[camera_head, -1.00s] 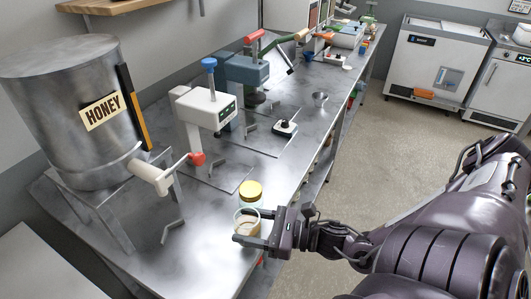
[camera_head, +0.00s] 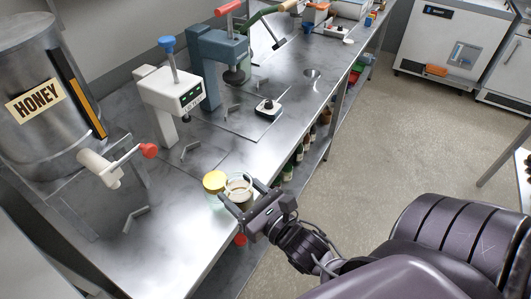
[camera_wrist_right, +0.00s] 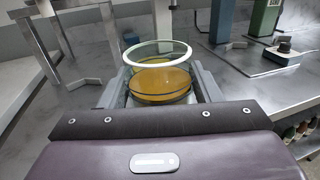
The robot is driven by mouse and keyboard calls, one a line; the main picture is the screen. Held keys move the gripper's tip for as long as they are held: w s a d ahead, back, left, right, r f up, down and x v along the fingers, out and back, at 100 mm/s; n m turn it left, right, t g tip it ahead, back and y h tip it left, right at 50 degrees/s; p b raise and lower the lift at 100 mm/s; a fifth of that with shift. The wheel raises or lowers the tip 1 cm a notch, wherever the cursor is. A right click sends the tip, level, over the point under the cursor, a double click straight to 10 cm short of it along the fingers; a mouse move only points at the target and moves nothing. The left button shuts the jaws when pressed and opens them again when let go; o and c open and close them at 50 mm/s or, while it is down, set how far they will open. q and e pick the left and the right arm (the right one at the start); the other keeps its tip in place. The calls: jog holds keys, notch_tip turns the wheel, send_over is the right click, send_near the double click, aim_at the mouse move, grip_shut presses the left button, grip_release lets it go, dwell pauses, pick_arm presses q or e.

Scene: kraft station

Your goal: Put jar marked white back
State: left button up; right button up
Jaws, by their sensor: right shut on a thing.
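My right gripper (camera_head: 238,203) is shut on an open glass jar (camera_head: 238,184) with a pale rim, near the front edge of the steel bench. In the right wrist view the jar's white rim (camera_wrist_right: 156,49) stands between the fingers, with a golden yellow surface (camera_wrist_right: 160,84) below it. I cannot tell whether that yellow is inside the jar or behind it. A jar with a yellow lid (camera_head: 215,181) is close on the left of the held jar; I cannot tell whether they touch. No white marking is readable. My left gripper is out of view.
A steel honey tank (camera_head: 30,110) with a tap (camera_head: 100,167) stands at the left. A white press (camera_head: 160,100) and a blue-grey press (camera_head: 212,65) stand behind. A small black-topped device (camera_head: 268,108) sits farther along. Bare bench (camera_head: 165,250) lies left of the jars.

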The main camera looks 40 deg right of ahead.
aim_at(245, 177)
jog(key=shift+w+d+r, duration=0.2)
jog(key=shift+w+d, duration=0.05)
jog(key=shift+d, duration=0.25)
jog(key=shift+w+d+r, duration=0.2)
jog(key=shift+w+d, duration=0.05)
jog(key=shift+d, duration=0.2)
jog(key=shift+w+d+y, duration=0.15)
jog(key=shift+d+y, duration=0.1)
jog(key=shift+y, duration=0.05)
jog(key=shift+w+r, duration=0.15)
jog(key=shift+w, duration=0.05)
jog(key=shift+w+d+r+n+y+p, duration=0.15)
jog(key=shift+w+r+n+y+p, duration=0.15)
jog(key=shift+w+n+p, duration=0.1)
jog(key=shift+w+d+r, duration=0.1)
jog(key=shift+w+d, duration=0.1)
jog(key=shift+d, duration=0.05)
jog(key=w+d+r+n+g+y+p, duration=0.1)
jog(key=w+d+r+n+y+p, duration=0.15)
jog(key=w+d+r, duration=0.8)
jog(key=shift+y, duration=0.45)
jog(key=f, duration=0.9)
jog(key=f+b, duration=0.1)
jog(key=f, duration=0.8)
jog(key=shift+s+d+f, duration=0.15)
jog(key=shift+s+f, duration=0.05)
jog(key=shift+f, duration=0.2)
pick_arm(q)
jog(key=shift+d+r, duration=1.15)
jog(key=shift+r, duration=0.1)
